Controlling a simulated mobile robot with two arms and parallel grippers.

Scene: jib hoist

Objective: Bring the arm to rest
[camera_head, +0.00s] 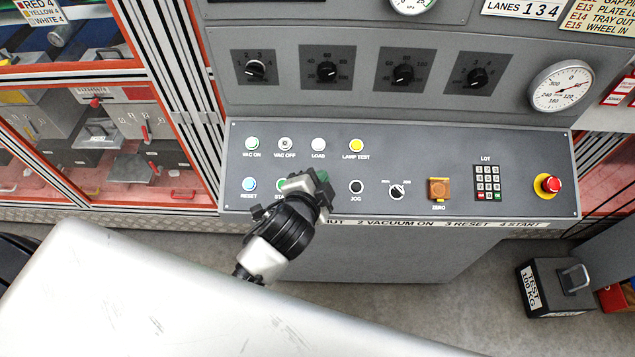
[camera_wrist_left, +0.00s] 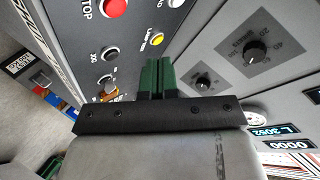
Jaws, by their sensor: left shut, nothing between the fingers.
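My left gripper (camera_head: 322,177) is over the lower row of buttons on the grey control panel (camera_head: 430,160). Its green fingers are shut with nothing between them, and they also show in the left wrist view (camera_wrist_left: 157,76). The gripper partly covers the green START button (camera_head: 281,185) and hides the red STOP button, which shows in the left wrist view (camera_wrist_left: 115,5). The black JOG button (camera_head: 356,187) is just right of the gripper. The yellow LAMP TEST button (camera_head: 356,145) is above it. Whether the fingertips touch the panel I cannot tell. My right gripper is out of view.
A red emergency stop (camera_head: 547,184), keypad (camera_head: 488,182) and orange ZERO switch (camera_head: 439,189) sit on the panel's right. Dials (camera_head: 404,74) and a round gauge (camera_head: 563,86) are above. A glazed cabinet (camera_head: 100,130) stands left. A black test weight (camera_head: 556,287) is on the floor.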

